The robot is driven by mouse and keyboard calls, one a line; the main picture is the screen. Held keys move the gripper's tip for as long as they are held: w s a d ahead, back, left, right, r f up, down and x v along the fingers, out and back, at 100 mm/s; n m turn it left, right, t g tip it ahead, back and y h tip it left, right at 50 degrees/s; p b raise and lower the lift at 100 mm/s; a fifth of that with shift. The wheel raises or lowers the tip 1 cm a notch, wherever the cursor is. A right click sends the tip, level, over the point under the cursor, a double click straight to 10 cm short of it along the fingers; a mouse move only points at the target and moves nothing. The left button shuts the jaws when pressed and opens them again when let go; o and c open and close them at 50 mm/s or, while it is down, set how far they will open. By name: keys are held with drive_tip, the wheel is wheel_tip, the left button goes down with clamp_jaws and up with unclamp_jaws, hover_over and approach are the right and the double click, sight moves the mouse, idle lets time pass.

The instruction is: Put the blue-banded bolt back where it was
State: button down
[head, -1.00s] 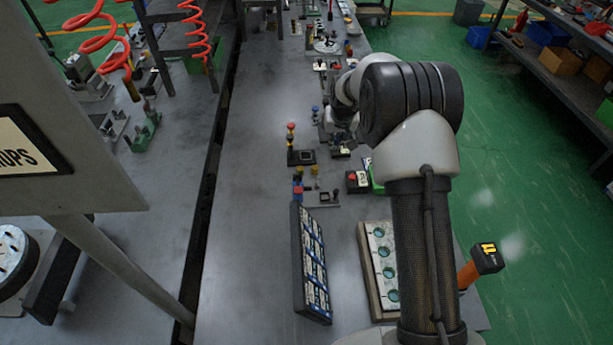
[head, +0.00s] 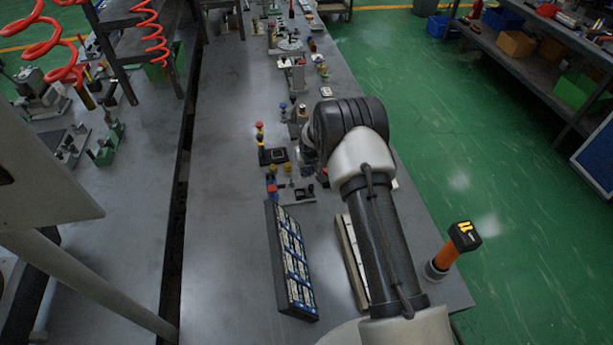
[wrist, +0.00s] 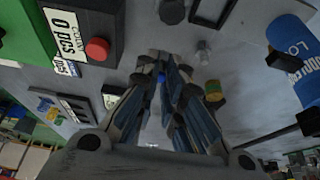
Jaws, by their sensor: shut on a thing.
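My gripper (wrist: 166,74) shows in the wrist view with its two fingers closed together. A small blue patch (wrist: 161,78) shows between the fingertips and looks like the band of the bolt. The rest of the bolt is hidden by the fingers. In the head view my arm covers the gripper and the bolt. I cannot tell which empty place is the bolt's own.
In the wrist view a block with a red button (wrist: 97,48) is at upper left, a blue cylinder (wrist: 293,62) at right and a yellow-green piece (wrist: 213,91) beside the fingers. A dark rack (head: 290,262) and a pale block (head: 352,262) lie on the bench.

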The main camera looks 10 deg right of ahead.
sight(307, 176)
drive_tip(key=shift+f, duration=1.7)
drive_tip(key=shift+f+b, duration=0.2)
drive_tip(key=shift+b, duration=0.25)
drive_tip(key=c, duration=1.7)
unclamp_jaws()
drive_tip(key=shift+r, duration=0.1)
